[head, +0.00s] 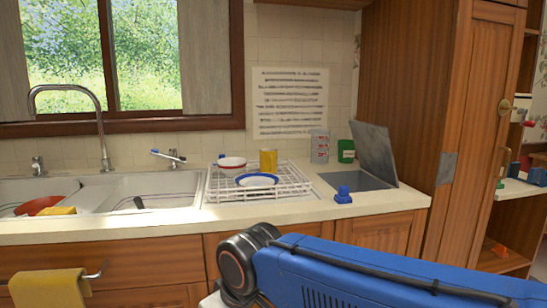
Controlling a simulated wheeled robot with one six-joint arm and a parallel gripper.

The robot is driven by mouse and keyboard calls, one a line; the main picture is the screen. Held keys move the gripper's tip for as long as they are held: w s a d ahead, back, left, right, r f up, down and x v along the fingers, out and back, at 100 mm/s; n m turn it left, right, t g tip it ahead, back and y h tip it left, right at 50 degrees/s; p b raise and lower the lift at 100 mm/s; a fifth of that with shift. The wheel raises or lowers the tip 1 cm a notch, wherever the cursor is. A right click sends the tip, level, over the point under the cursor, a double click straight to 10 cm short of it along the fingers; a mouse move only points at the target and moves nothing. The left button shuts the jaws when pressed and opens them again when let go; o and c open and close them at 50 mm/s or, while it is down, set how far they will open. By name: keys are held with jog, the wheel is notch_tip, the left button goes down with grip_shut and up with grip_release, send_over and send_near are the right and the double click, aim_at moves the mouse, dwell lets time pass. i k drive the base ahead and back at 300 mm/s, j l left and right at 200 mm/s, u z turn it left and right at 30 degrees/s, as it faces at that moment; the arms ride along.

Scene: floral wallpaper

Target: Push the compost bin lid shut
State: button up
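The compost bin lid (374,152) is a flat grey panel standing open, tilted up and leaning back at the right end of the counter. Its lower edge meets a flat grey rectangle (355,182) set in the countertop, which looks like the bin's opening; I cannot see inside it. A blue part of my arm crosses the lower right of the head view, in front of the cabinets and below the counter edge. My gripper is not in view, so its distance from the lid cannot be seen.
A small blue object (343,195) sits at the opening's front left. A green container (346,151) and a clear jar (320,147) stand behind. A white dish rack (215,190) is to the left. A tall wooden cabinet (405,80) rises close behind and right of the lid.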

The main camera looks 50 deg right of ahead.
aim_at(373, 145)
jog(key=k+l, duration=0.2)
jog(key=l, duration=0.25)
jog(key=k+l, duration=0.2)
jog(key=l, duration=0.25)
jog(key=k+l+z, duration=0.1)
jog(key=l, duration=0.35)
jog(key=k+l, duration=0.3)
jog(key=l, duration=0.15)
jog(key=k+l, duration=0.2)
jog(key=l, duration=0.3)
jog(key=k+l, duration=0.15)
jog(key=l, duration=0.3)
jog(key=k+l+z, duration=0.1)
jog(key=l, duration=0.35)
jog(key=k+l, duration=0.25)
jog(key=l, duration=0.25)
